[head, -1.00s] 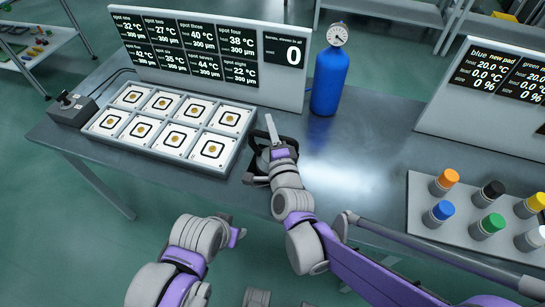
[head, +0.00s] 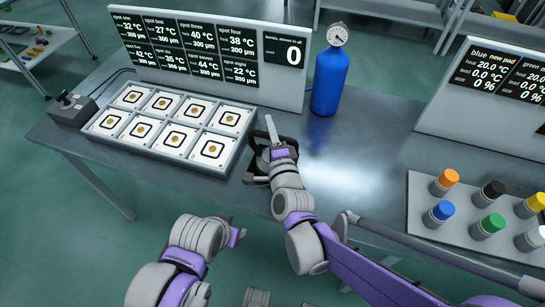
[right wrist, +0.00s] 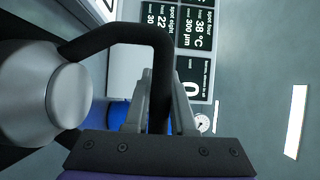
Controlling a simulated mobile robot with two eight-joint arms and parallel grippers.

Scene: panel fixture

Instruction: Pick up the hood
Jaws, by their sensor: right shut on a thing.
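The hood shows mostly as its black bent handle (right wrist: 103,36) in the right wrist view, running between the fingers of my right gripper (right wrist: 160,112). A grey rounded body (right wrist: 45,95) stands at the left, where the handle's far end reaches it. In the head view, my right gripper (head: 273,142) is shut on the handle over the table, just right of the pad tray. A dark part of the hood (head: 256,170) shows beside the gripper; the arm hides much of the rest. I cannot tell whether the hood touches the table. My left gripper (head: 237,236) is low in front of the table, its jaws unclear.
The white tray of square pads (head: 236,150) is close on the left. Behind stand a display panel (head: 290,85) and a blue cylinder with a gauge (head: 329,82). A rack of coloured-capped bottles (head: 425,212) is at the right. The table between is clear.

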